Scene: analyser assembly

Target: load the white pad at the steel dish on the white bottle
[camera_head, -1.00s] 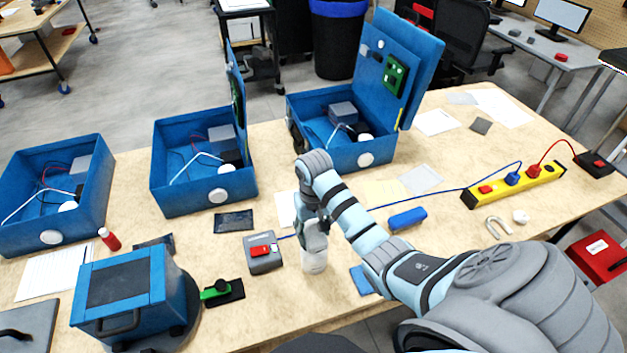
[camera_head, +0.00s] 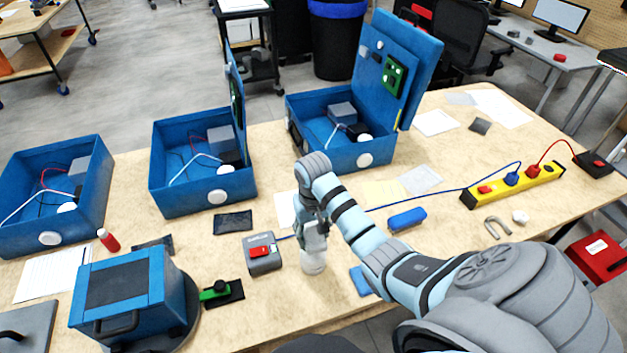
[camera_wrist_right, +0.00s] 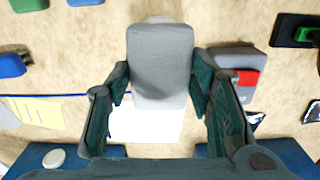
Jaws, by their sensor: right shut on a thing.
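My right gripper (camera_head: 314,226) is shut on a pale grey-white block with rounded corners, which looks like the white pad (camera_head: 315,238). In the right wrist view the pad (camera_wrist_right: 160,62) sits between the two dark fingers (camera_wrist_right: 160,85). A whitish, cup-like body, probably the white bottle (camera_head: 313,263), stands on the table just below the pad in the head view. A whitish rim (camera_wrist_right: 158,19) shows past the pad in the wrist view. I cannot tell whether pad and bottle touch. I cannot make out a steel dish. My left gripper is not in view.
A grey box with a red switch (camera_head: 263,254) stands close left of the bottle. A blue block (camera_head: 361,281) lies close right. Open blue cases (camera_head: 205,190) line the back. A yellow power strip (camera_head: 513,186) and blue cable lie right.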

